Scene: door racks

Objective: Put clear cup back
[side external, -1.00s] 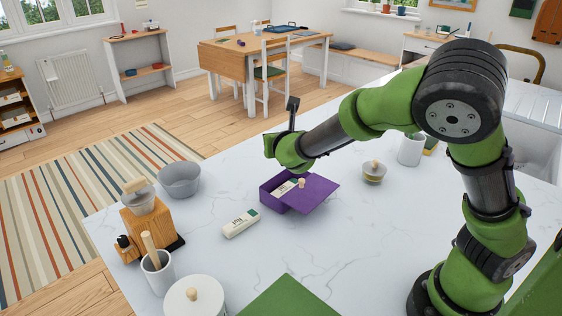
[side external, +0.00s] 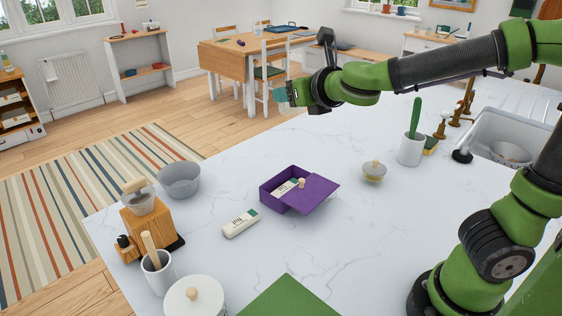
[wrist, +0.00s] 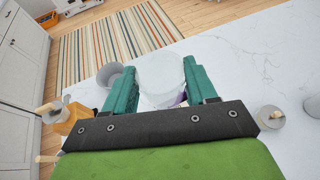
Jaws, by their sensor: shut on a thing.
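My gripper (wrist: 162,88) is shut on a clear cup (wrist: 160,70), which sits between the two teal fingers in the wrist view. The cup is see-through and pale, so its edges are hard to make out. In the side view my gripper (side external: 285,96) is raised above the far edge of the white counter (side external: 330,235), with the teal fingers pointing left. The cup is too faint there to tell apart from the fingers.
A purple box (side external: 283,201) with its lid askew holds a white pack. A labelled white pack (side external: 241,223) lies beside it. A grey bowl (side external: 179,180), wooden block (side external: 150,222), small lidded jar (side external: 373,172) and white utensil cup (side external: 411,150) stand around.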

